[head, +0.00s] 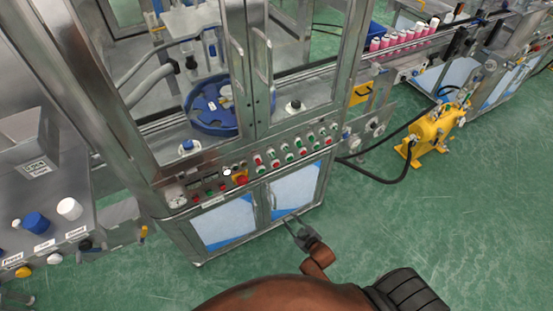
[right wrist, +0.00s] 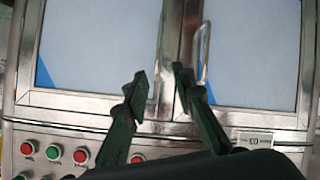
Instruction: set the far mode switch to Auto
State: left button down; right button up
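The control panel (head: 262,168) runs across the front of the steel machine, with red and green buttons and small dark and pale knobs. Its switches are too small for me to tell the far mode switch or its setting. The right wrist view shows part of the panel (right wrist: 66,166) with red and green buttons; no mode switch can be made out there. My right gripper (head: 292,222) is in front of the cabinet doors, below the panel. In the right wrist view its two fingers (right wrist: 158,74) are apart with nothing between them. My left gripper is not in view.
The blue-white cabinet doors (head: 297,189) have a handle (right wrist: 203,53) close to my right fingers in the picture. A yellow pump (head: 436,127) with a black hose (head: 385,178) stands on the green floor to the right.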

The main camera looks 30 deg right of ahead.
jog(key=w+r+t, duration=0.2)
jog(key=w+r, duration=0.1)
jog(key=r, duration=0.5)
jog(key=w+r+t, duration=0.1)
jog(key=w+r, duration=0.2)
jog(key=r, duration=0.6)
jog(key=n+t+p, duration=0.1)
jog(key=n+t, duration=0.1)
jog(key=t, duration=0.1)
send_near(273, 156)
jog(key=f, duration=0.1)
jog(key=w, duration=0.8)
jog(key=shift+w+d, duration=0.25)
jog(key=shift+w, duration=0.05)
jog(key=shift+c, duration=0.4)
grip_shut()
